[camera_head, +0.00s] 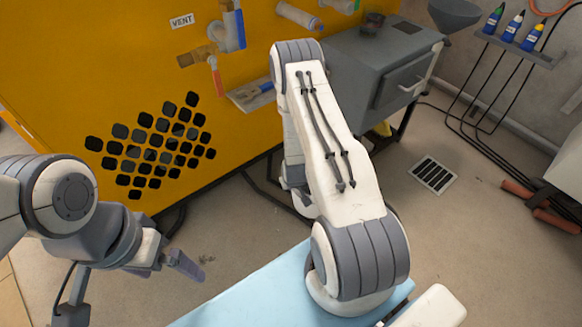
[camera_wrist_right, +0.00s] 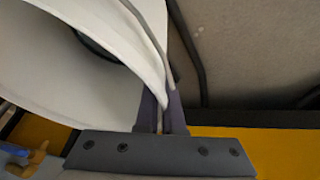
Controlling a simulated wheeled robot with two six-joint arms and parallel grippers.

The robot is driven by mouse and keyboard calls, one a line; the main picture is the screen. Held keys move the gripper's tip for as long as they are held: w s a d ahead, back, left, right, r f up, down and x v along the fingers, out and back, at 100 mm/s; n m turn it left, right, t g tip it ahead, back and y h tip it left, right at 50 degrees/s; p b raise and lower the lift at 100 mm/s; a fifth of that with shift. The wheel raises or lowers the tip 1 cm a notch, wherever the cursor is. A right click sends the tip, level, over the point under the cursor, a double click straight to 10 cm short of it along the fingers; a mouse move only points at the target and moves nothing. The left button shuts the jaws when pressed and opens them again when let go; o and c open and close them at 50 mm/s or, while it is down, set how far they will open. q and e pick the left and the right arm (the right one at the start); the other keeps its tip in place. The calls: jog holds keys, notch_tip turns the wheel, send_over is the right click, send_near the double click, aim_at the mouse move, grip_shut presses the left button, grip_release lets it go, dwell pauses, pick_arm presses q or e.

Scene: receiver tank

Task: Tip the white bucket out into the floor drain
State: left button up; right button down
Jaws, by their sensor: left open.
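The floor drain (camera_head: 433,175) is a dark slotted grate set flush in the floor, right of my right arm in the head view. The white bucket (camera_wrist_right: 90,50) fills the upper left of the right wrist view. Its rim runs down between the two fingers of my right gripper (camera_wrist_right: 162,115), which is shut on it. My right arm hides the bucket and the right gripper in the head view. My left gripper (camera_head: 183,265) is open and empty at the lower left, over bare floor.
A yellow machine (camera_head: 80,70) with a perforated panel stands behind my arms. A grey box with a door (camera_head: 385,75) stands beside it on dark legs. Blue bottles (camera_head: 510,27) sit on a wall shelf with hanging cables. Red-handled tools lie at the right. Floor around the drain is clear.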

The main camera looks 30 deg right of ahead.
pick_arm(q)
notch_tip(320, 180, up, 2)
jog(key=shift+r+p, duration=0.2)
jog(key=shift+p, duration=0.65)
pick_arm(e)
jog(key=s+a, duration=0.3)
jog(key=s, duration=0.2)
jog(key=shift+s+a, duration=0.15)
jog(key=shift+s, duration=0.25)
jog(key=shift+r, duration=0.1)
